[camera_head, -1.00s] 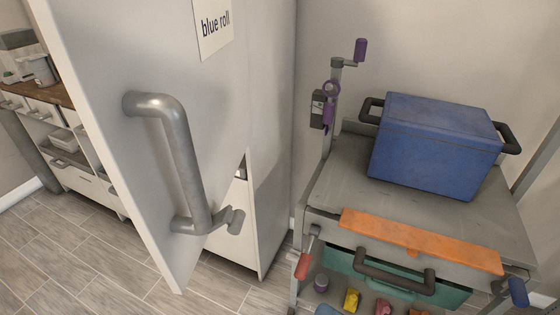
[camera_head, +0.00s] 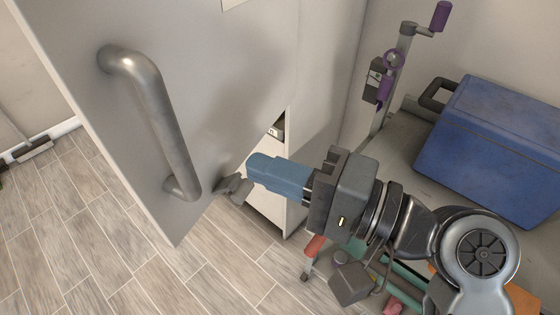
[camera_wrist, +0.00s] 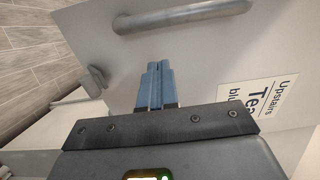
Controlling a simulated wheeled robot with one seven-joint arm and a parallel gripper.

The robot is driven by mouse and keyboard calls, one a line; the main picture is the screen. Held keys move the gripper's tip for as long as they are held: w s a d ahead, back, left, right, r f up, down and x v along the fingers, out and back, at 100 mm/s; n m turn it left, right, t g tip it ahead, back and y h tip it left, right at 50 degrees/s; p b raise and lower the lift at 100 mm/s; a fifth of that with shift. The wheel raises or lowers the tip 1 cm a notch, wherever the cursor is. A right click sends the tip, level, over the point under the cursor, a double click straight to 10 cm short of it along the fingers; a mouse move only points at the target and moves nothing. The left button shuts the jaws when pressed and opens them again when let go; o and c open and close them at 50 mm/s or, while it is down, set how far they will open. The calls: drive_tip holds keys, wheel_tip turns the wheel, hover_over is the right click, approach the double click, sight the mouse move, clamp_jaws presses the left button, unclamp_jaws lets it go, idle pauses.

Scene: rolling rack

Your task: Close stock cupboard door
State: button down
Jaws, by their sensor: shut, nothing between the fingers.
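The stock cupboard door (camera_head: 215,75) is a pale grey panel standing ajar, with a long metal bar handle (camera_head: 160,110) on its face. A small grey latch piece (camera_head: 232,187) is near the door's lower edge. My gripper (camera_head: 252,168) has blue fingers, shut and empty, close to the door right of the handle and near the latch piece. I cannot tell whether they touch the door. In the wrist view, the closed fingertips (camera_wrist: 158,66) point at the door panel (camera_wrist: 210,65), below the handle (camera_wrist: 180,16). The cupboard body (camera_head: 268,205) is partly hidden behind my gripper.
A rolling rack with a blue cool box (camera_head: 500,140) stands to the right, partly behind my arm. A purple-handled crank post (camera_head: 400,70) rises at its left. Wood-look floor (camera_head: 110,225) is clear at the lower left. A printed sign (camera_wrist: 258,98) is on the door.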

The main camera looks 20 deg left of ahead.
sight(195, 144)
drive_tip(key=shift+w+a+p, duration=0.2)
drive_tip(key=shift+a+p, duration=0.15)
drive_tip(key=shift+a, duration=1.45)
drive_tip(key=shift+w+a+p, duration=0.25)
drive_tip(key=shift+a+p, duration=0.1)
drive_tip(key=shift+a, duration=1.4)
drive_tip(key=shift+w+a+p, duration=0.2)
drive_tip(key=shift+a+p, duration=0.15)
drive_tip(key=shift+a, duration=1.45)
drive_tip(key=shift+a, duration=0.1)
